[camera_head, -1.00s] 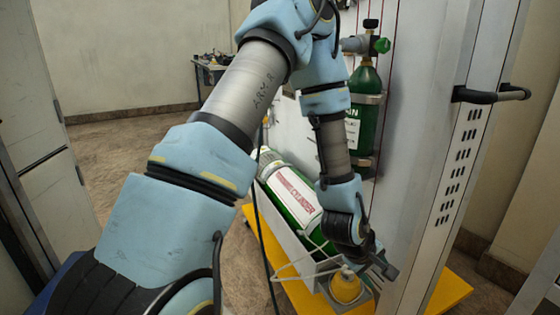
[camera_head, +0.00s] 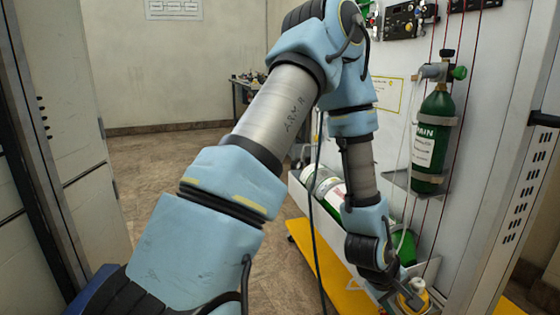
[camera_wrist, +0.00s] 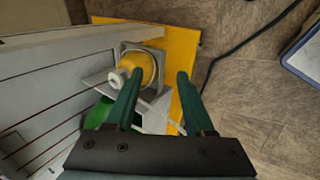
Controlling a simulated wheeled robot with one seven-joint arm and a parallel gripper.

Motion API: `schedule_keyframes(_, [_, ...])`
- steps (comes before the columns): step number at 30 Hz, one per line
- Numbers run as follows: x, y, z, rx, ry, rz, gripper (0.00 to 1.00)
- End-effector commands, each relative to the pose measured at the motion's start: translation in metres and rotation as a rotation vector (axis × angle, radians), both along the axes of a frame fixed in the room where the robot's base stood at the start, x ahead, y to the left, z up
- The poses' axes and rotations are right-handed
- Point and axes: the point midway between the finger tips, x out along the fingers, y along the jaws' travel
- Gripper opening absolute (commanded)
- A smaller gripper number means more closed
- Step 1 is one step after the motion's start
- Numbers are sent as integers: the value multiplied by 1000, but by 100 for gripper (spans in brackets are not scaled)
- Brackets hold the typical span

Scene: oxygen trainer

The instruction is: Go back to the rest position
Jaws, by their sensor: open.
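My gripper (camera_wrist: 155,105) is open in the wrist view, with two green fingers apart and nothing held between them. In the head view my gripper (camera_head: 402,295) is low at the right, near the trainer's yellow base. A yellow oxygen mask (camera_wrist: 135,68) with a pale fitting sits in a grey square holder (camera_wrist: 158,55) just beyond the fingers. The mask also shows in the head view (camera_head: 418,287), partly hidden by my gripper. I cannot tell whether a finger touches it.
A green cylinder (camera_head: 432,135) is strapped upright to the white panel (camera_head: 395,115). Another cylinder (camera_head: 326,186) lies in a white trough behind my arm. A yellow base (camera_head: 325,262) lies below. A tall cabinet edge (camera_head: 515,190) stands close at right. Floor (camera_head: 170,180) is open at left.

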Motion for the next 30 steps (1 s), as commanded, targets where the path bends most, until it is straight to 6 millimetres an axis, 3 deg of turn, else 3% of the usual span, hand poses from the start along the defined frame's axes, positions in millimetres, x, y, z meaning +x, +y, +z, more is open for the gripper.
schedule_keyframes(8, [27, 34, 16, 80, -55, -45, 54])
schedule_keyframes(14, [53, 76, 36, 175, -103, -94, 54])
schedule_keyframes(17, [66, 106, 51, 236, -125, -125, 54])
schedule_keyframes(22, [84, 180, 87, 371, -147, -191, 54])
schedule_keyframes(24, [85, 215, 104, 427, -143, -221, 54])
schedule_keyframes(30, [70, 288, 141, 523, -106, -293, 54])
